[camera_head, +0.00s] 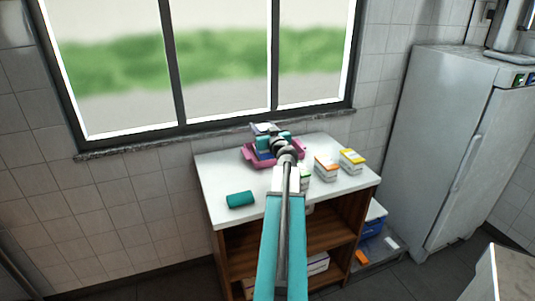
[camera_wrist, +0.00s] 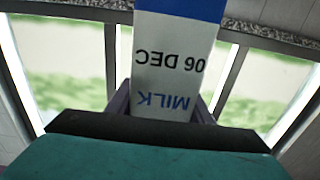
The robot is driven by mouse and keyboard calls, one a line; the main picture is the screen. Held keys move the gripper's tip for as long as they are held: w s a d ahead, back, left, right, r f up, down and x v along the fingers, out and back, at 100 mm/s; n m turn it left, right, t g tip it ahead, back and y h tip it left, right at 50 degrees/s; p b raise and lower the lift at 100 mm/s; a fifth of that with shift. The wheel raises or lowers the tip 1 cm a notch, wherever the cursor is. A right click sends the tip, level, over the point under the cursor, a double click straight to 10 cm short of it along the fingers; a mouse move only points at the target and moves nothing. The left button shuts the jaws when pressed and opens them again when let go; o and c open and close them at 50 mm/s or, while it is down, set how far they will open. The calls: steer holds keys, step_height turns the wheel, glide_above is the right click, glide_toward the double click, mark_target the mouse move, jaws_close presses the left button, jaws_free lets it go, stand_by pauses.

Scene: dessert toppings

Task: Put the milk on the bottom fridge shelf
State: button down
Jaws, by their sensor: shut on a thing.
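The milk (camera_wrist: 170,60) is a white carton with a blue part and the printed words "MILK" and "06 DEC", upside down in the wrist view. My gripper (camera_wrist: 163,108) is shut on it, with a dark finger on each side. In the head view my gripper (camera_head: 264,129) is above the back of the white-topped counter, near the window; the carton there is too small to make out clearly. The white fridge (camera_head: 440,140) stands at the right with its door shut, and a vertical handle (camera_head: 467,162) shows. Its shelves are hidden.
A crate with blue items (camera_head: 373,225) sits on the floor between counter and fridge. Floor before the fridge looks partly clear.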

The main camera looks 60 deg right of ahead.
mark_target(268, 152)
steer(key=shift+f+b, duration=0.55)
steer(key=shift+f, duration=1.85)
steer(key=shift+f+b, duration=0.55)
steer(key=shift+f, duration=1.35)
steer(key=c, duration=0.9)
jaws_free()
steer(key=shift+v, duration=5.05)
steer(key=shift+r+p, duration=0.25)
steer(key=shift+p, duration=0.35)
steer(key=p+v, duration=0.1)
steer(key=p, duration=0.2)
steer(key=shift+s+a+p, duration=0.15)
steer(key=shift+s+p, duration=0.15)
